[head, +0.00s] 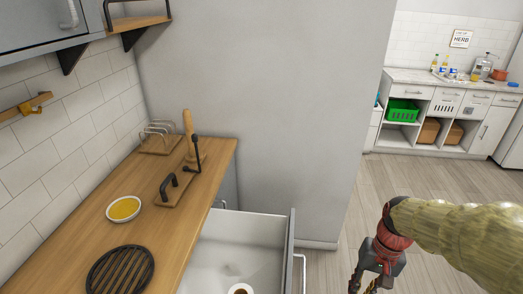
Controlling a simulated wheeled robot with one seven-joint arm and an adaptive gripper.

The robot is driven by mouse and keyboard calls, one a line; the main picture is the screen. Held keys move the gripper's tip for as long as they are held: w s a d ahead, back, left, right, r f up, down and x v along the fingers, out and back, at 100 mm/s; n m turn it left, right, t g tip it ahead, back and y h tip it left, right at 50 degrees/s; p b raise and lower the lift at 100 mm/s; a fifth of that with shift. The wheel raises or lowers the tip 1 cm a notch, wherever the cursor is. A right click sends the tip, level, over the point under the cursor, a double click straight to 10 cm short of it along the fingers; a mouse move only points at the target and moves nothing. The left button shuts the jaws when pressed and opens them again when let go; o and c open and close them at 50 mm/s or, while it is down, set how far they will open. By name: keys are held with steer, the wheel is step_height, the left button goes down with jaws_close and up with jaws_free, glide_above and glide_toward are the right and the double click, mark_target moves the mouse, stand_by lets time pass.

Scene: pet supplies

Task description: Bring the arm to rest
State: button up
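My arm comes in from the right edge of the head view in a yellow-green sleeve. My gripper (366,284) hangs at its end, pointing down at the bottom of the picture, below a red and black wrist. It is to the right of the open drawer (228,236), apart from its front, over the floor. The fingertips are partly cut off by the lower edge, so whether they are open or shut is unclear. I see nothing in the gripper.
A round object (240,289), white with a brown middle, lies in the pulled-out drawer. The wooden counter (100,246) holds a bowl of yellow stuff (123,208), a black trivet (120,271) and a paper-towel-type stand (190,140). Floor (420,185) is free toward the far cabinets (445,110).

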steer(key=s+a+r+n+t, duration=0.2)
steer(key=s+a+r+t, duration=0.1)
steer(key=r, duration=0.4)
steer(key=s+a+r+n+t+h, duration=0.1)
steer(key=s+a+r+t, duration=0.2)
steer(key=r, duration=0.4)
steer(key=shift+s+a+r+n+h, duration=0.2)
steer(key=shift+s+a+n+h, duration=0.15)
steer(key=shift+s, duration=0.45)
